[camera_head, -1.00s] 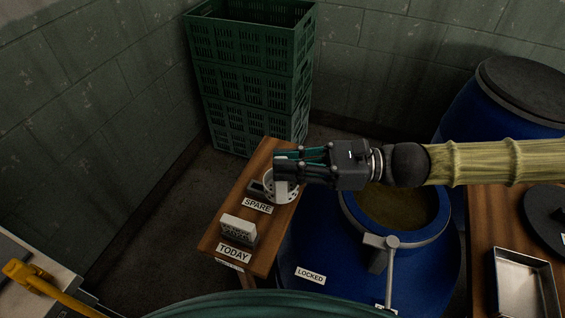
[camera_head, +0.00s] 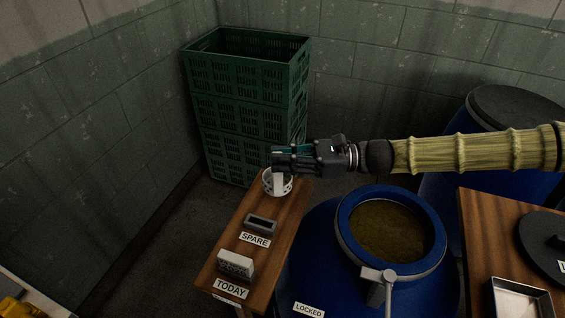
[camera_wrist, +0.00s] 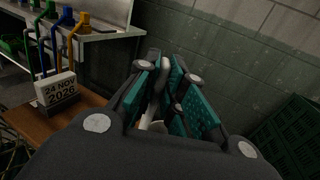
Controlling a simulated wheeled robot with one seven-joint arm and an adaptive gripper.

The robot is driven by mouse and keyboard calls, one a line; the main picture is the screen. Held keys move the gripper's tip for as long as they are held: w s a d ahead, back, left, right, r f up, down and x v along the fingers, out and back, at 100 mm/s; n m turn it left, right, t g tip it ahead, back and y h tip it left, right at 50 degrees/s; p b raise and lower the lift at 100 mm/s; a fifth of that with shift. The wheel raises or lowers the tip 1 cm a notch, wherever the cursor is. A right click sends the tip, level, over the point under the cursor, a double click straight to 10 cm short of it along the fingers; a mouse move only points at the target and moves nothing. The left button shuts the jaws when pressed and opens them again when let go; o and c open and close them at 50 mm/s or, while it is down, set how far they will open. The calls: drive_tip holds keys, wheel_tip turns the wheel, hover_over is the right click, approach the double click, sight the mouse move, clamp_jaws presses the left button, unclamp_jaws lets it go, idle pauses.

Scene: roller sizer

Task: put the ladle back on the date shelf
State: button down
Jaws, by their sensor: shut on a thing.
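The ladle (camera_head: 278,184) shows in the head view as a white, perforated cup at the far end of the date shelf (camera_head: 284,215). My gripper (camera_head: 280,160) is shut on it from above, with my arm reaching in from the right. I cannot tell whether the cup touches the wood. In the wrist view a white part of the ladle (camera_wrist: 153,108) shows between the teal fingers (camera_wrist: 165,100); the rest is hidden. The shelf is a narrow wooden top with SPARE (camera_head: 255,240) and TODAY (camera_head: 231,288) labels.
A dark empty holder (camera_head: 261,223) sits by SPARE, and a date block (camera_head: 236,263) stands by TODAY. Green crates (camera_head: 245,110) are stacked behind the shelf. An open blue barrel (camera_head: 345,280) marked LOCKED stands close right. A metal tray (camera_head: 522,300) lies on the right table.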

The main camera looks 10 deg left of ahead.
drive_tip(key=shift+w+a+f+p, duration=0.1)
drive_tip(key=shift+w+f+p, duration=0.25)
drive_tip(key=shift+f, duration=0.6)
drive_tip(key=shift+w+a+f+p, duration=0.15)
drive_tip(key=shift+w+f, duration=0.3)
drive_tip(key=shift+f, duration=0.45)
drive_tip(key=shift+d+f, duration=0.1)
drive_tip(key=c, duration=1.5)
unclamp_jaws()
drive_tip(key=shift+c, duration=0.2)
drive_tip(key=w+d+b, duration=0.1)
drive_tip(key=w+d, duration=0.1)
drive_tip(key=d, duration=0.9)
drive_tip(key=shift+w+d+b, duration=0.15)
drive_tip(key=shift+d+b, duration=0.25)
